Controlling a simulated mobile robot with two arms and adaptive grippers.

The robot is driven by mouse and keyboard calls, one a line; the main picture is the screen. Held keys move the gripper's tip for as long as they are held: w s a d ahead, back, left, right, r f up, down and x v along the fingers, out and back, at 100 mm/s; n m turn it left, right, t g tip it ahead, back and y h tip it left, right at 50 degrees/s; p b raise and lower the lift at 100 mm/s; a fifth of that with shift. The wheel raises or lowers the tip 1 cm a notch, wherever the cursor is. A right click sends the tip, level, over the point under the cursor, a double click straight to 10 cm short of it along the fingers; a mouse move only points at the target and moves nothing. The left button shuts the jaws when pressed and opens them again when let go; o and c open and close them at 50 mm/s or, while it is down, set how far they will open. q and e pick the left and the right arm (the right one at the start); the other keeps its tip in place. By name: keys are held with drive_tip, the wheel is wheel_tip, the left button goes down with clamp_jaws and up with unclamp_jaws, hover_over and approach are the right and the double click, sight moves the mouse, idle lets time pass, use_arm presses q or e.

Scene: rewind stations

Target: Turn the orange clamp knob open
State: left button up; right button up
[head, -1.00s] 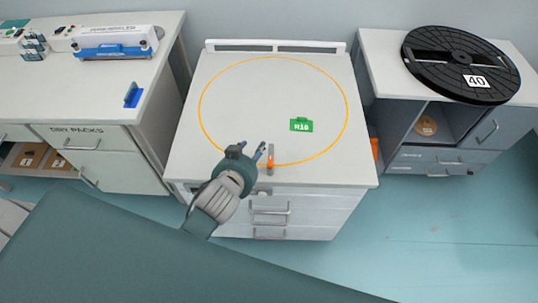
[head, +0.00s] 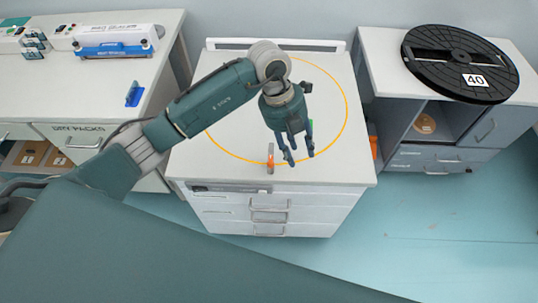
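The orange clamp knob (head: 270,158) is a small narrow upright piece at the front edge of the white middle cabinet's top, close to the orange ring line. My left gripper (head: 301,159) reaches over the cabinet top from the left and points down. Its fingers are spread with nothing between them. The fingertips are just right of the knob and look apart from it; their height above the top is hard to tell. My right gripper is not in view.
A green tag (head: 311,127) is mostly hidden behind my gripper on the white cabinet top (head: 220,75). A black reel marked 40 (head: 477,81) lies on the right cabinet. A blue-and-white sealer (head: 115,45) stands on the left bench. An orange item (head: 374,146) is between cabinets.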

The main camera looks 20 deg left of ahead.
use_arm(q)
drive_tip(key=w+a+n+y, duration=0.1)
drive_tip(key=a+y, duration=0.2)
drive_tip(key=a, duration=0.5)
drive_tip(key=p, duration=0.2)
approach(271, 153)
drive_tip(key=s+f, duration=0.2)
drive_tip(key=f, duration=0.1)
drive_tip(key=s+f, duration=0.2)
drive_tip(key=shift+d+f, duration=0.15)
drive_tip(key=shift+d, duration=0.25)
drive_tip(key=shift+f, duration=0.6)
clamp_jaws()
